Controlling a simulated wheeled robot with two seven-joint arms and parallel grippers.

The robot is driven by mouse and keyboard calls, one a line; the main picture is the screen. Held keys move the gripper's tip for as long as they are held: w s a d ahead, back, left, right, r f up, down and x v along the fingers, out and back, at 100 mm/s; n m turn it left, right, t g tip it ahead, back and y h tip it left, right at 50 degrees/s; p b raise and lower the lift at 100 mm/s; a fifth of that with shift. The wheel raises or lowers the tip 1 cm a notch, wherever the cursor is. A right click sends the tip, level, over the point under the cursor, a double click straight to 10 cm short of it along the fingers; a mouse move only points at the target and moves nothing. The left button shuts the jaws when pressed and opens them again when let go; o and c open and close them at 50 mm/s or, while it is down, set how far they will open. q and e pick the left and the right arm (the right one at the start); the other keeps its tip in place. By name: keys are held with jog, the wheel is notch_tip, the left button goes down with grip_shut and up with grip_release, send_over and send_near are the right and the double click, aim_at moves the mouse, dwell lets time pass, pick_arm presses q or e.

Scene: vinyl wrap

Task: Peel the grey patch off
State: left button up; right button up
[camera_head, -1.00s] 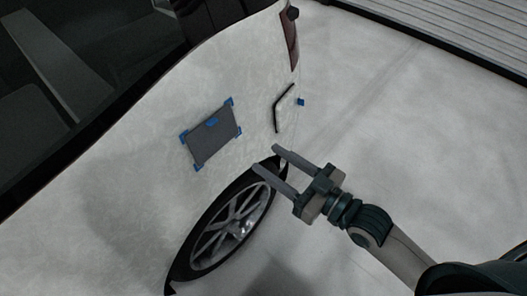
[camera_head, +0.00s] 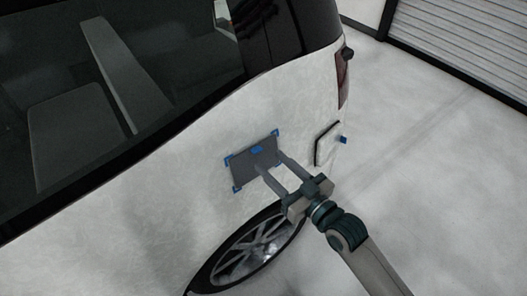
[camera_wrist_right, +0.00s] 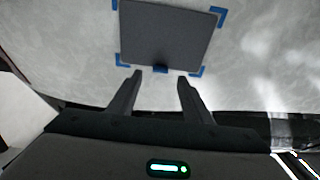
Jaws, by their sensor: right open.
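The grey patch (camera_head: 243,167) lies on the white side of the car above the rear wheel, with blue corner marks around it. A small blue tab (camera_head: 257,150) shows on it. In the right wrist view the patch (camera_wrist_right: 170,32) fills the top middle, and the blue tab (camera_wrist_right: 160,69) is at its lower edge. My right gripper (camera_head: 271,164) is open, its fingers pointing at the patch and overlapping it in the head view. In the right wrist view the gripper (camera_wrist_right: 160,80) has its fingertips on either side of the tab, with nothing held. Contact cannot be told. My left gripper is out of view.
The rear wheel (camera_head: 254,247) is just below the patch. A black-edged panel (camera_head: 318,148) with a blue tab (camera_head: 344,140) is to the right, near the tail light (camera_head: 343,82). The floor to the right is clear, up to a shutter door (camera_head: 470,40).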

aim_at(263, 156)
jog(key=shift+p+x, duration=0.45)
jog(key=shift+x, duration=1.85)
grip_shut()
jog(key=shift+s+d+r+p, duration=0.2)
jog(key=shift+s+d+p, duration=0.2)
jog(key=shift+s+p, duration=0.15)
jog(key=r+p+v, duration=0.1)
jog(key=p+v, duration=0.2)
jog(key=v, duration=0.3)
jog(key=shift+s+d+r, duration=0.2)
jog(key=shift+s+r, duration=0.05)
dwell(0.6)
dwell(0.6)
